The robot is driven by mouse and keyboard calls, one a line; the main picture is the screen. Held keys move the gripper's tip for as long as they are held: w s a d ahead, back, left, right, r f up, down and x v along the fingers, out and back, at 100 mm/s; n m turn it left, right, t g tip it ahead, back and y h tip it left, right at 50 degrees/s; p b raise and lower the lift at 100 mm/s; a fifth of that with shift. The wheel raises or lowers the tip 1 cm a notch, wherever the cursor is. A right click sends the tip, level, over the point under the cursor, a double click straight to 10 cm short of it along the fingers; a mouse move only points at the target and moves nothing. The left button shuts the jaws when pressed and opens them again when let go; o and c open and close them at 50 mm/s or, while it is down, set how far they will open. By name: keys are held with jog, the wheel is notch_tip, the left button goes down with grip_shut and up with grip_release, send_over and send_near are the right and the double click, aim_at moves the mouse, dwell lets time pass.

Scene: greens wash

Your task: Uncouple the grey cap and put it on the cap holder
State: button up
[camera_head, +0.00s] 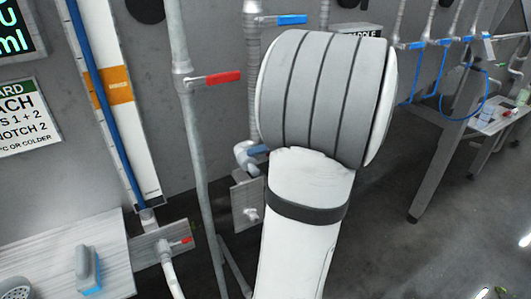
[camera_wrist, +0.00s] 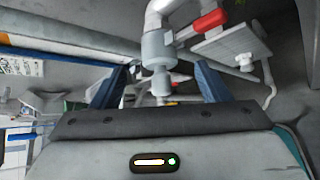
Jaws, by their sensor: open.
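My gripper (camera_wrist: 158,78) shows in the wrist view with its two dark blue fingers wide apart and nothing held. A light grey cylindrical fitting (camera_wrist: 157,50) at the end of a bent pipe lies between and beyond the fingers. It looks like the grey cap, but I cannot tell where cap and pipe part. No finger visibly touches it. A grey plate with a white stub (camera_wrist: 243,61) is to its right; I cannot tell whether this is the cap holder. The head view also shows a plate with a stub (camera_head: 250,213). My arm hides the gripper there.
A red valve handle (camera_wrist: 210,20) is close beside the fitting. In the head view, a vertical pipe with a red handle (camera_head: 215,78) stands left of my arm. A bench (camera_head: 120,255) holds a blue-based brush at lower left.

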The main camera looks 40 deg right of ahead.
aim_at(252, 162)
jog(key=shift+x, duration=3.05)
jog(key=shift+c, duration=0.6)
jog(key=c, duration=1)
jog(key=shift+c, duration=0.2)
jog(key=shift+s+a, duration=0.1)
jog(key=shift+s, duration=0.1)
jog(key=shift+s+a+p, duration=0.2)
jog(key=shift+s+p, duration=0.15)
jog(key=shift+s, duration=0.55)
jog(key=shift+s+a+p, duration=0.25)
jog(key=shift+s+p, duration=0.1)
jog(key=shift+s, duration=0.55)
jog(key=shift+s+a+p, duration=0.2)
jog(key=shift+s+p, duration=0.15)
jog(key=shift+s, duration=0.5)
jog(key=shift+s, duration=0.1)
jog(key=shift+s+r, duration=0.1)
jog(key=shift+r, duration=0.1)
